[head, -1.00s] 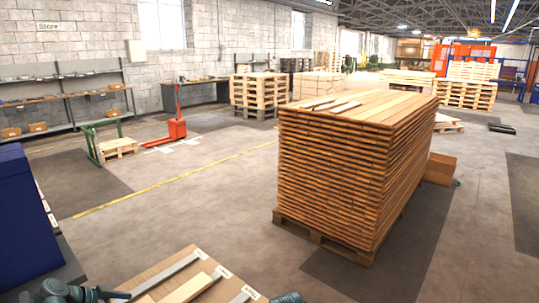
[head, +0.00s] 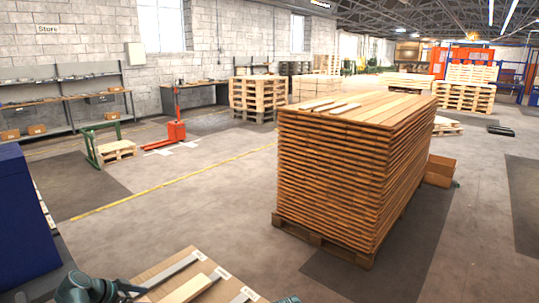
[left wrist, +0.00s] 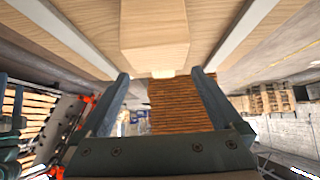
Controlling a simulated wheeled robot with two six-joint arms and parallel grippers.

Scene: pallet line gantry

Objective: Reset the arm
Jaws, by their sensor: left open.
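My left gripper (head: 137,288) shows at the bottom left of the head view, beside a bench board (head: 172,263) that carries grey strips and a pale wooden slat (head: 190,290). In the left wrist view the jaws of my left gripper (left wrist: 160,74) are apart. No object is gripped between them. The end of a wooden slat (left wrist: 155,30) shows above the fingertips; I cannot tell whether they touch it. Only a sliver of my right arm shows at the bottom edge of the head view; its gripper is out of sight.
A tall stack of boards (head: 330,180) on a pallet (head: 318,240) stands ahead to the right. A blue block-like object (head: 22,225) is at the left. A red pallet jack (head: 176,130) and pallets (head: 258,97) stand farther back.

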